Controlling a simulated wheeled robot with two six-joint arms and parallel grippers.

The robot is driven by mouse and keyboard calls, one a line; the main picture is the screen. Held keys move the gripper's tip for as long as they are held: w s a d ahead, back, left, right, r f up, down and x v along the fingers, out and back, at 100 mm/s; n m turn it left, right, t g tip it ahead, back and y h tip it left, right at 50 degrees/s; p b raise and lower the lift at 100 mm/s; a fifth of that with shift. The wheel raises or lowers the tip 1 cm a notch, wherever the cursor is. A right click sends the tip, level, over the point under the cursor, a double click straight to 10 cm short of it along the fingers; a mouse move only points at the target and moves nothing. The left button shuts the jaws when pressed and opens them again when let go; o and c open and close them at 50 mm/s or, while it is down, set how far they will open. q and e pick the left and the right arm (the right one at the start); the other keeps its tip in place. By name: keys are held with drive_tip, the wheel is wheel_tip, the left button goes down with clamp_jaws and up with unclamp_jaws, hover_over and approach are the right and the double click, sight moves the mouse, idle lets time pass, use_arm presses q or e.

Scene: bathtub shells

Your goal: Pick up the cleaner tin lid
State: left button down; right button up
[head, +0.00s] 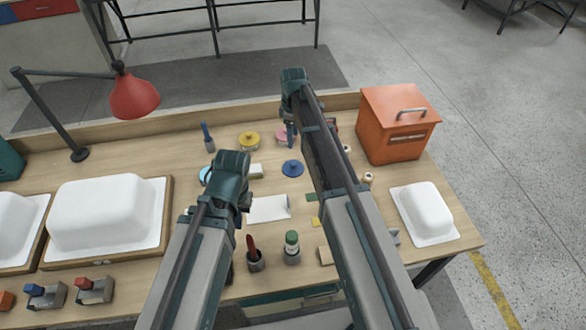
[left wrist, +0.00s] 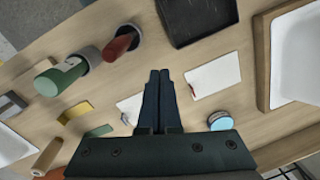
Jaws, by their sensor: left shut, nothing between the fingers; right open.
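Several round lidded or lid-like things lie on the bench, and I cannot tell which is the cleaner tin lid. In the head view a yellow one (head: 249,140) and a pink one (head: 283,135) stand at the back, and a dark blue disc with a knob (head: 292,168) lies in front of them. A light blue one (head: 206,176) is partly hidden by my left gripper (head: 240,202); it also shows in the left wrist view (left wrist: 220,120). My left gripper (left wrist: 160,75) is shut and empty over the bench. My right gripper (head: 290,134) is open beside the pink one.
White tub shells (head: 105,215) stand at the left and another (head: 424,212) at the right. An orange box (head: 398,125) is at the back right. A red lamp (head: 134,97) overhangs the back left. A green bottle (head: 292,246) and red-handled tool (head: 252,246) stand in front.

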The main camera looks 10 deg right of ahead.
use_arm(q)
drive_tip(key=shift+f+b, duration=4.15)
drive_tip(key=shift+f, duration=0.1)
use_arm(e)
hover_over(293, 163)
drive_tip(key=shift+s+f, duration=0.1)
drive_tip(key=shift+f, duration=4.2)
use_arm(q)
drive_tip(key=shift+f, duration=0.15)
use_arm(e)
drive_tip(key=shift+f, duration=0.1)
use_arm(q)
wheel_tip(293, 163, down, 5)
drive_tip(key=b, duration=0.5)
use_arm(e)
wheel_tip(293, 163, down, 5)
drive_tip(key=shift+f, duration=0.1)
clamp_jaws()
